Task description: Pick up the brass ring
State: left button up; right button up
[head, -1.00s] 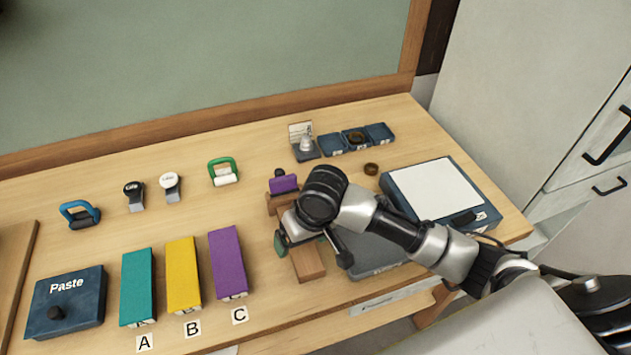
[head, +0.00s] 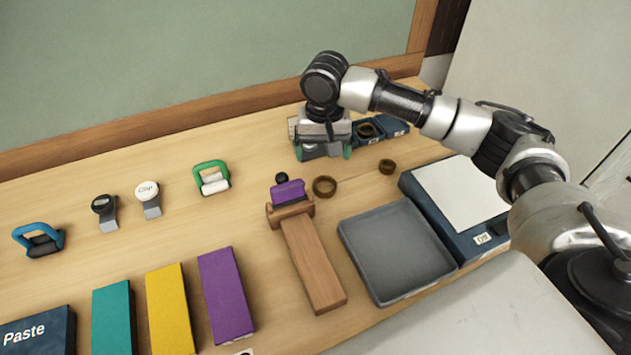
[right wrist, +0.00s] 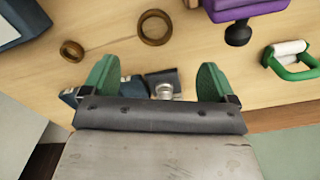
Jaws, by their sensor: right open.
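Two loose brownish, brass-like rings lie flat on the table. The larger ring (head: 324,186) is beside the purple-topped wooden piece, and the smaller ring (head: 387,166) is to its right. Both show in the right wrist view, the larger (right wrist: 155,27) ahead of the jaws and the smaller (right wrist: 72,51) to the left. A third dark ring (head: 367,130) sits in the blue block row. My right gripper (head: 322,153) is open, its green fingertips apart (right wrist: 157,80), over the back of the table. A small silver piece (right wrist: 164,91) shows between the fingers. My left gripper is out of view.
A grey tray (head: 395,250) and a white-topped blue box (head: 460,195) stand at the right. The wooden piece (head: 313,265) with a purple top lies left of the tray. A green-handled tool (head: 211,177) is further left. Open tabletop surrounds the two rings.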

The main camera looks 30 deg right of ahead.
send_over(324, 188)
jog(key=shift+m, duration=0.3)
notch_tip(324, 188, down, 5)
jog(key=shift+f+b, duration=0.1)
jog(key=shift+b, duration=0.25)
jog(key=shift+f+p, duration=0.45)
jog(key=shift+f, duration=2.65)
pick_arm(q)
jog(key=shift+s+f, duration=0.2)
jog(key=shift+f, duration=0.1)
pick_arm(e)
jog(key=shift+c, duration=0.3)
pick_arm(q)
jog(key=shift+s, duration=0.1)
pick_arm(e)
jog(key=c, duration=1)
